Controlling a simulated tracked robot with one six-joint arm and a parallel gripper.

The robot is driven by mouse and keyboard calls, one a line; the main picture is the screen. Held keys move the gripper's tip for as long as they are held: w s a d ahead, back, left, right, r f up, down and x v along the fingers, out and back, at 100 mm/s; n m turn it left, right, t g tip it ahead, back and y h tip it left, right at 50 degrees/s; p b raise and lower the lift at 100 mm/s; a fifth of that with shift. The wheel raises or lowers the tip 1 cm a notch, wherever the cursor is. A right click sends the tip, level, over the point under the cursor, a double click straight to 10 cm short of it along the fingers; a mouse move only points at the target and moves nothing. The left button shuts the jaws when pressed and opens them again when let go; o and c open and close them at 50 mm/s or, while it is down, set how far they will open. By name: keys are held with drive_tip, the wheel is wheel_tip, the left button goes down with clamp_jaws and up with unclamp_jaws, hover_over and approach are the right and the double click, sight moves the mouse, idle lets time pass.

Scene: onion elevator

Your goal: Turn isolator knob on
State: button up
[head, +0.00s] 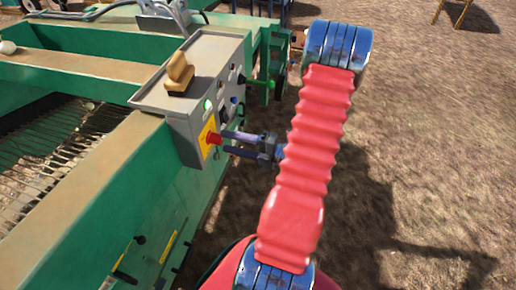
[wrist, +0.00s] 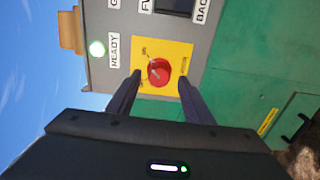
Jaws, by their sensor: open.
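The isolator knob (wrist: 159,71) is a round red knob on a yellow plate (wrist: 178,50) on the front of a grey control box. In the wrist view its pale pointer mark slants toward the upper left; the small lettering around it is hard to read. In the head view the red knob (head: 214,138) sits low on the box face. My gripper (head: 228,142) is open and empty, its fingers pointing at the knob. In the wrist view the two dark fingertips lie either side of the knob, and I cannot tell whether they touch it.
A lit READY lamp (wrist: 97,48) is near the knob. Green machine frame (head: 160,215) lies below; open ground is at right.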

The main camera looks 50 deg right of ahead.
drive_tip(key=v, duration=0.9)
drive_tip(key=shift+s, duration=0.15)
idle(0.5)
